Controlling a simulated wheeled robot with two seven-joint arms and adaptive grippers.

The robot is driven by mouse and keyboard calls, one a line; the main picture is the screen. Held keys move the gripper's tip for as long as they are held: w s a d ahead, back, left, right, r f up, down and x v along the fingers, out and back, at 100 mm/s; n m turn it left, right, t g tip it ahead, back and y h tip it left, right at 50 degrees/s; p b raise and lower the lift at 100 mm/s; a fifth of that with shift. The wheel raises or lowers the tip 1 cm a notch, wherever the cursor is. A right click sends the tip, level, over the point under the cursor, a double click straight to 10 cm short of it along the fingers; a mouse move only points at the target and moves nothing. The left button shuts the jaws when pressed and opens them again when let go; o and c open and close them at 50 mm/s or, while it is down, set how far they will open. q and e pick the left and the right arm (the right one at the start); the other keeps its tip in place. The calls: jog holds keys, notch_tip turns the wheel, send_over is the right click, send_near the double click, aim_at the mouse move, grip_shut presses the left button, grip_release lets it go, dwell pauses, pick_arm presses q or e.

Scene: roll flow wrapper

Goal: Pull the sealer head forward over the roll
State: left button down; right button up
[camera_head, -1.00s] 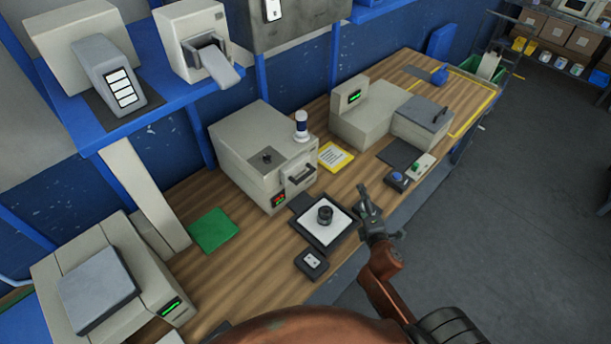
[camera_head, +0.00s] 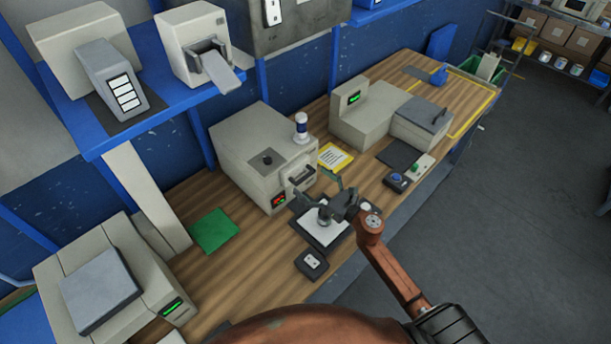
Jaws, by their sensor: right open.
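The sealer head appears to be the cream box (camera_head: 241,160) with a dark front handle (camera_head: 301,176) and a small lit display. It stands back from a white plate in a dark frame (camera_head: 322,236). A small dark roll stands on this plate and is now mostly hidden by my gripper. My right gripper (camera_head: 328,196) is open over the plate, its fingers pointing left toward the box front. It is just short of the handle, and I see no contact. My left gripper is out of view.
A yellow card (camera_head: 335,157) and another cream machine (camera_head: 372,120) are to the right. A small dark switch box (camera_head: 311,263) sits in front. A green pad (camera_head: 214,231) lies left on bare wood.

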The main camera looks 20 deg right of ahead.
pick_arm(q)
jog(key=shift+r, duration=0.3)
pick_arm(e)
jog(key=shift+x, duration=1.4)
jog(key=shift+c, duration=0.3)
